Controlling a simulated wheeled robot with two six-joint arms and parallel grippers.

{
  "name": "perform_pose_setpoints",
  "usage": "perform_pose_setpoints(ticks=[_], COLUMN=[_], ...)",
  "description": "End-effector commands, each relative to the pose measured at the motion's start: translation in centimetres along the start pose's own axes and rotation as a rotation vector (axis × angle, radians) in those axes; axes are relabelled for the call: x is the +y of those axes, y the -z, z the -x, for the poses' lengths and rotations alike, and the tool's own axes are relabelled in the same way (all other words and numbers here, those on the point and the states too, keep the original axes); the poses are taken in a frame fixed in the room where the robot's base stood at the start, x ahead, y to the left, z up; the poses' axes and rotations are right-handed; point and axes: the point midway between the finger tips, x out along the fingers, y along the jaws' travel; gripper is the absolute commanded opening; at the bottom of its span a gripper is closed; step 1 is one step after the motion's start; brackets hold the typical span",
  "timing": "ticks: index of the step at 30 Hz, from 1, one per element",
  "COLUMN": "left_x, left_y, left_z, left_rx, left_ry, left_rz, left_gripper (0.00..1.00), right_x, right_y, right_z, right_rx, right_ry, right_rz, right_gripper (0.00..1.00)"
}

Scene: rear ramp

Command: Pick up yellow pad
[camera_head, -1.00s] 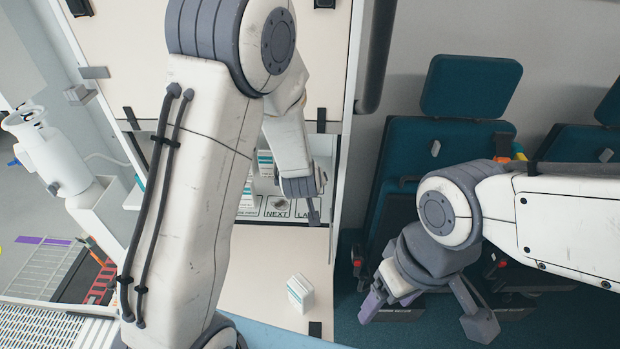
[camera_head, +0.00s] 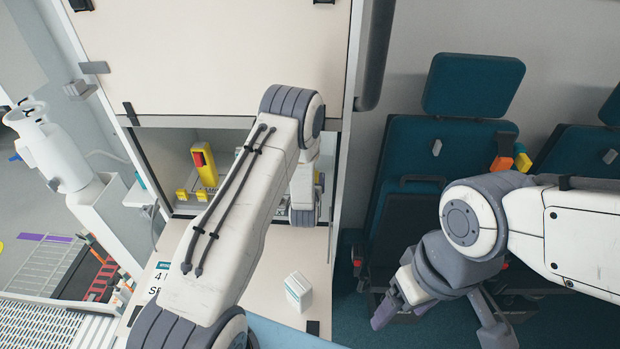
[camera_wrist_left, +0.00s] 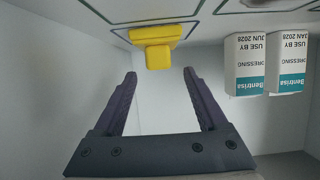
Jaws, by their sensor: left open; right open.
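In the left wrist view, a small yellow pad-like piece (camera_wrist_left: 157,45) shows at the top, a little beyond the fingertips and apart from them. My left gripper (camera_wrist_left: 160,78) is open and empty, its two dark fingers on either side below the yellow piece. In the head view my left arm reaches into the open cabinet compartment, and its fingers are hidden. A yellow upright item with red (camera_head: 205,165) and small yellow pieces (camera_head: 182,195) stand in that compartment, left of the arm. My right gripper (camera_head: 440,312) is open and empty by the teal seats.
Two dressing boxes (camera_wrist_left: 245,65) stand right of the yellow piece in the left wrist view. A white box (camera_head: 299,291) stands on the counter (camera_head: 262,285) below the compartment. A white cylinder (camera_head: 55,155) is at the left. Teal seats (camera_head: 470,85) are at the right.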

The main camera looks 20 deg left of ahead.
Motion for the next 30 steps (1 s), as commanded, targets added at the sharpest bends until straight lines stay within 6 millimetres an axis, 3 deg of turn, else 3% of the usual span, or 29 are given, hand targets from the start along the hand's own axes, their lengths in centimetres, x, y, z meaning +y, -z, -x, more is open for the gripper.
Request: perform_pose_setpoints(ticks=[12, 21, 23, 27, 30], left_x=[0.0, 0.1, 0.1, 0.1, 0.1], left_y=[-0.3, -0.3, -0.3, -0.3, -0.2], left_z=[-4.7, -5.2, -5.2, -5.2, -5.2], left_rx=[-0.001, -0.001, -0.001, -0.001, 0.0], left_ry=[0.001, 0.0, 0.0, 0.001, 0.001], left_rz=[0.001, 0.001, 0.001, 0.001, 0.001], left_gripper=[0.75, 0.75, 0.56, 0.02, 0.0], right_x=[-0.1, -0.1, -0.1, -0.1, -0.1], right_y=[0.1, 0.1, 0.1, 0.1, 0.1], right_z=[1.2, 1.2, 1.2, 1.2, 1.2], right_rx=[0.0, 0.0, 0.0, 0.0, 0.0], right_ry=[0.0, 0.0, 0.0, 0.0, 0.0], right_rz=[0.0, 0.0, 0.0, 0.0, 0.0], right_gripper=[0.75, 0.75, 0.75, 0.75, 0.75])
